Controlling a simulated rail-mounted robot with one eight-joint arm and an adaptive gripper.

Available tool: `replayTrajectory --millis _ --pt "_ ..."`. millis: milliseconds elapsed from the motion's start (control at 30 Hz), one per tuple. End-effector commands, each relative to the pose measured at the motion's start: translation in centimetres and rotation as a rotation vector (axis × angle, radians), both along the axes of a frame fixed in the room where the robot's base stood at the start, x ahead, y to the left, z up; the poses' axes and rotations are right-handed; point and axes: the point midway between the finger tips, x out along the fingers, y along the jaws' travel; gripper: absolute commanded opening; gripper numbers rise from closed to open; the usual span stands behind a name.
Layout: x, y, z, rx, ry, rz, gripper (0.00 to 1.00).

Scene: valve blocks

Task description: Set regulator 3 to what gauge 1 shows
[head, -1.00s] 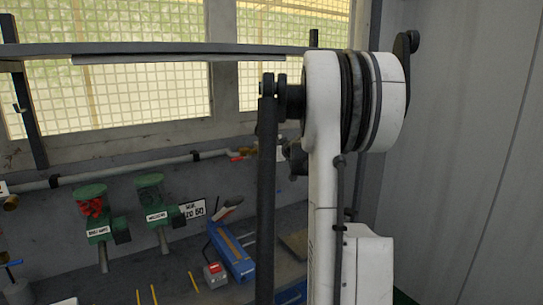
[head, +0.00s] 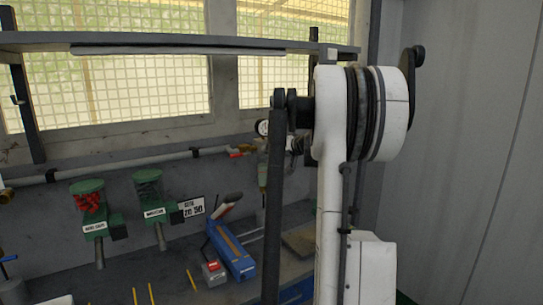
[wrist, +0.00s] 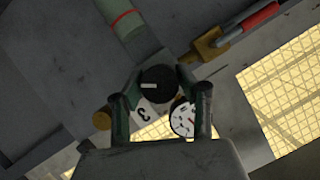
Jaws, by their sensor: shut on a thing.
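In the wrist view, a round black knob (wrist: 157,80) with a white mark sits between the two dark fingers of my gripper (wrist: 159,84), which is shut on it. A white plate with a "3" (wrist: 143,113) shows just below the knob, so this looks like regulator 3. A white round gauge (wrist: 183,119) is partly hidden by the right finger; its reading is too small to tell. In the head view, a small white round dial (head: 262,128) shows beside my arm. I cannot tell which gauge is gauge 1. My arm hides the gripper in the head view.
A pipe (head: 130,167) runs along the wall, with a red and brass fitting (head: 240,150). Green dispensers (head: 92,212) (head: 152,200) hang below it. A shelf (head: 180,43) crosses above, before the windows.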

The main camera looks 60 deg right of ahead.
Motion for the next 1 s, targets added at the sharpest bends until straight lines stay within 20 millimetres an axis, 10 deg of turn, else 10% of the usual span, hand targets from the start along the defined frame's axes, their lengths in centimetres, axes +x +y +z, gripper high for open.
replayTrajectory --millis 900,933,1000 --pt "-0.01 0.02 0.0 0.171 -0.074 0.0 0.07" --pt "-0.01 0.02 0.0 0.171 -0.074 0.0 0.37" --pt "-0.01 0.02 0.0 0.171 -0.074 0.0 0.47"
